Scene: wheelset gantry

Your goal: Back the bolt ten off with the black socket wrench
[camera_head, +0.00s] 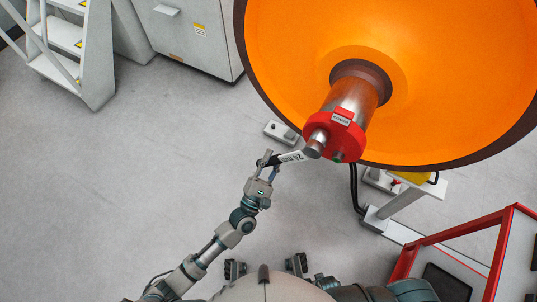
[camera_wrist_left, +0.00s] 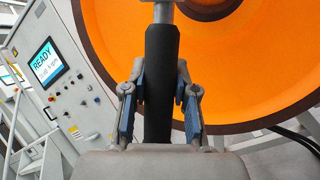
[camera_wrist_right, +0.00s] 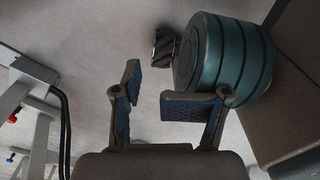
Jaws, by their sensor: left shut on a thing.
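The black socket wrench (camera_head: 273,160) has a dark handle, a white label and a silver socket end at the red end cap (camera_head: 335,137) of the axle. My left gripper (camera_head: 267,163) is shut on its handle. In the left wrist view the black handle (camera_wrist_left: 160,90) stands upright between the two fingers (camera_wrist_left: 160,98). The socket end overlaps the cap's lower left edge. Bolt ten cannot be made out, and I cannot tell whether the socket is seated on a bolt. My right gripper (camera_wrist_right: 152,92) is open and empty in the right wrist view.
The large orange wheel (camera_head: 430,70) fills the upper right behind the cap. A stand (camera_head: 400,205) and black cables (camera_head: 355,188) are below it. A red-framed unit (camera_head: 450,250) stands lower right. A grey cabinet (camera_head: 190,40) is at the back; the left floor is clear.

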